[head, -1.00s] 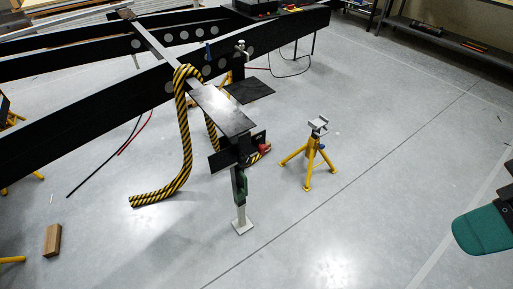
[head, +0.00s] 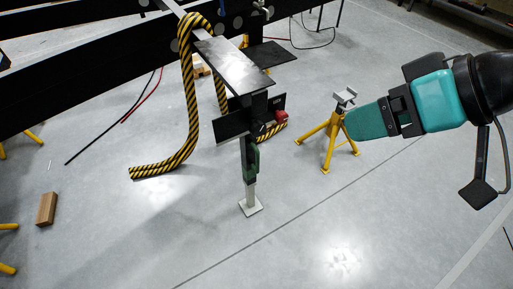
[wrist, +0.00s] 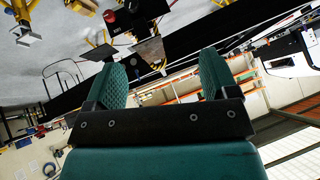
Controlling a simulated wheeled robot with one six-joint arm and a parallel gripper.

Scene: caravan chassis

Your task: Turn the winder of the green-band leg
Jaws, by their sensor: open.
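The leg with a green band (head: 251,160) hangs below the black chassis, upright, its pale square foot (head: 250,207) at the floor. A red part also shows at the top of the wrist view (wrist: 131,5). My gripper (head: 362,123) points left in the head view, its teal fingers overlapping the yellow stand and apart from the leg in the picture. In the wrist view its two fingers (wrist: 163,74) are spread, with nothing held between them.
A yellow tripod stand (head: 328,139) is on the floor right of the leg. A wooden block (head: 46,208) lies at left. The floor in front is clear.

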